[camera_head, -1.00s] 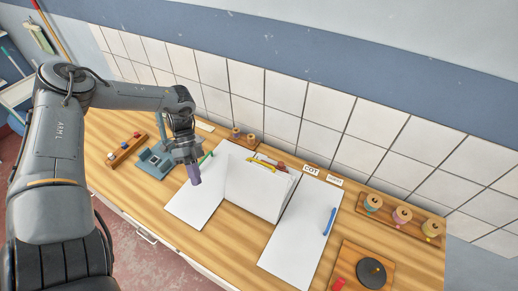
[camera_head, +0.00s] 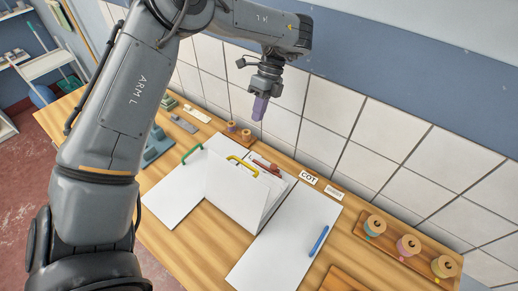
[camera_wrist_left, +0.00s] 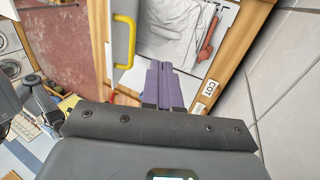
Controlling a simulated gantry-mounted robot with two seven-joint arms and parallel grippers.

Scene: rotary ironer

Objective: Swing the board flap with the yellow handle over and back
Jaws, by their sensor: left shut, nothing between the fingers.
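The white board flap (camera_head: 232,196) stands raised, roughly upright, between two flat white boards. Its yellow handle (camera_head: 243,166) is at its top edge, and also shows in the left wrist view (camera_wrist_left: 131,42). My left gripper (camera_head: 260,107) is shut and empty, with purple fingers pointing down. It hangs in the air above and behind the flap, apart from the handle. In the left wrist view the shut fingers (camera_wrist_left: 164,84) appear below and right of the handle. My right gripper is in neither view.
The left board has a green handle (camera_head: 192,153), the right board a blue handle (camera_head: 319,241). A white cloth (camera_wrist_left: 182,30) and a red-brown item (camera_wrist_left: 207,48) lie behind the flap. Wooden spools (camera_head: 408,246) stand at right. The tiled wall is close behind.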

